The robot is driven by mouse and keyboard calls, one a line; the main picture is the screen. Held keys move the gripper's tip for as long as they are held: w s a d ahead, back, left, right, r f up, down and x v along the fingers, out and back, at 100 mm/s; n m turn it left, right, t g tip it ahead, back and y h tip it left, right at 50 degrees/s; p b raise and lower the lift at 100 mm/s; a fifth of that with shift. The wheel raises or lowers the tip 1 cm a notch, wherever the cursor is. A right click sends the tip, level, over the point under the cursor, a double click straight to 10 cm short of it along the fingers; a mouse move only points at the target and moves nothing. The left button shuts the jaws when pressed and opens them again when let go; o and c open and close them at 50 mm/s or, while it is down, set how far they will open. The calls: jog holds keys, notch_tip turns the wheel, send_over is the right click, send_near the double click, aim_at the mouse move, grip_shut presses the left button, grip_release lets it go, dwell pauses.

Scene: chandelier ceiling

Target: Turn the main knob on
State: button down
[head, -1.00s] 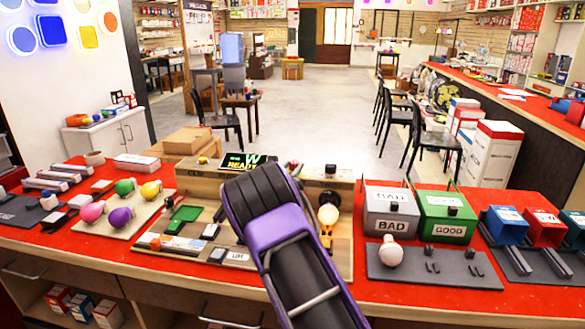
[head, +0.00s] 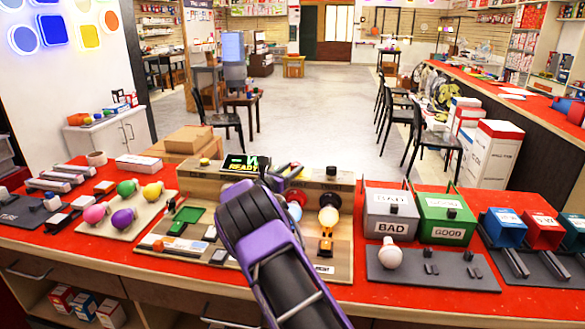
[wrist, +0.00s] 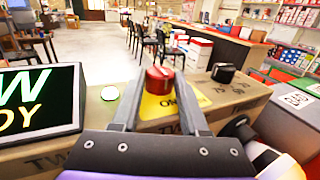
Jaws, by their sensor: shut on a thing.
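The main knob is a red knob (wrist: 160,80) on a yellow plate (wrist: 180,100) marked "ON", on the wooden test panel (wrist: 235,100). In the wrist view my gripper (wrist: 161,62) has its two grey fingers on either side of the knob, shut on it. In the head view my purple and black arm covers much of the panel. A screen (wrist: 38,100) left of the knob reads "READY".
A black knob (wrist: 224,73) sits on the panel to the right. A lit bulb (head: 328,216) stands on the board. Colored bulbs (head: 125,187) lie at left. Grey BAD (head: 391,228) and green GOOD (head: 447,233) boxes stand at right.

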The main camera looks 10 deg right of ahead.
jog(key=shift+c, duration=2.1)
grip_release()
jog(key=shift+a, duration=0.15)
jog(key=v, duration=1.7)
jog(key=shift+p, duration=0.4)
jog(key=shift+s, duration=0.15)
